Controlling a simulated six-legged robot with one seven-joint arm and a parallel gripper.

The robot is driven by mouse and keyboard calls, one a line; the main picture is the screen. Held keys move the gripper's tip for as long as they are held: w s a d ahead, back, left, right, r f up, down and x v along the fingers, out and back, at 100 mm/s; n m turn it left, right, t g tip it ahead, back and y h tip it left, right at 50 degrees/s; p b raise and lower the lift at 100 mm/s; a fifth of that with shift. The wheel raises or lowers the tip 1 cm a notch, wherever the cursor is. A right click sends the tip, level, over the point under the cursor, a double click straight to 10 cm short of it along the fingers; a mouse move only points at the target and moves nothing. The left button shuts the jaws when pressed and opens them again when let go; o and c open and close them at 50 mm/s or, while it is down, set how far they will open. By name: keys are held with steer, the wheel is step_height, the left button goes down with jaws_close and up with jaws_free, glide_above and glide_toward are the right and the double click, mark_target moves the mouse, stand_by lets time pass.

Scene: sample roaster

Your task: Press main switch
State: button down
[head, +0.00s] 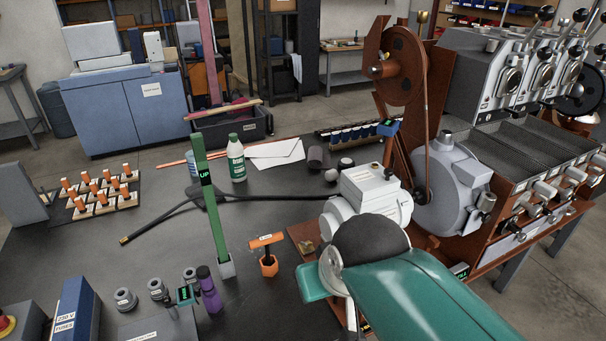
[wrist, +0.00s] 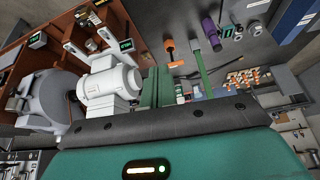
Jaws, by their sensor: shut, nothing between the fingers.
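My gripper (wrist: 157,72) shows in the wrist view as two teal fingers side by side, shut and empty, beside the white motor (wrist: 112,85). In the head view my teal arm reaches in from the lower right and hides most of the hand. The white motor (head: 375,195) stands on the brown roaster frame (head: 300,234), just beyond the arm. I cannot tell for certain which control is the main switch. A small box with a green display (wrist: 126,45) shows near the motor in the wrist view. Another lit green label (head: 460,270) is at the frame's edge in the head view.
An orange-handled tool (head: 266,241), a green upright post (head: 210,200) and a purple bottle-like thing (head: 208,290) stand on the dark table. A red button (head: 5,324) and blue fuse box (head: 75,312) are at lower left. The grey drum (head: 445,190) and belt wheel (head: 402,65) rise behind the motor.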

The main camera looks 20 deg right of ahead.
steer(key=w+d+f+t+h, duration=0.15)
steer(key=w+d+f, duration=0.35)
steer(key=d, duration=0.6)
steer(key=w+d+f+h, duration=0.35)
steer(key=d+f, duration=0.25)
steer(key=d, duration=0.5)
steer(key=s+d+f+n+t+y, duration=0.1)
steer(key=s+d+f+y, duration=0.1)
steer(key=f, duration=0.5)
steer(key=s+d+f+n+t+y, duration=0.1)
steer(key=s+d+f+y, duration=0.1)
steer(key=f, duration=0.6)
steer(key=shift+s+d, duration=0.45)
steer(key=shift+d, duration=0.6)
